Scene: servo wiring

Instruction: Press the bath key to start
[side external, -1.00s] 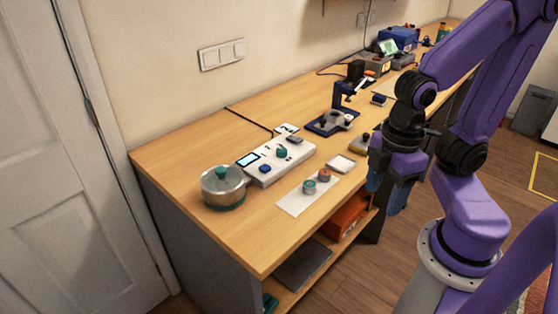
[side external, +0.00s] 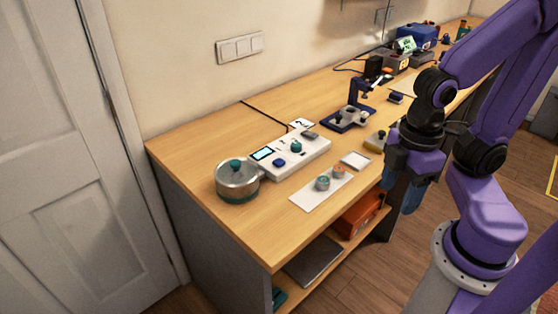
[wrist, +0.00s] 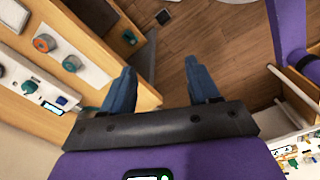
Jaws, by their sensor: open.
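A white control box (side external: 305,158) lies on the wooden bench. It carries a lit display (side external: 262,154), a blue key (side external: 279,162) and a teal knob (side external: 296,147). No lettering is readable, so I cannot confirm which control is the bath key. A metal pot (side external: 237,184) with a teal lid knob stands beside the box. My gripper (side external: 403,185) has blue fingers pointing down, off the bench's front edge, well apart from the box. It is open and empty (wrist: 162,82).
A white card (side external: 308,196) with two small round pieces, one teal (side external: 323,183) and one orange (side external: 339,172), lies between the box and the front edge. Bare bench (side external: 250,228) shows in front.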

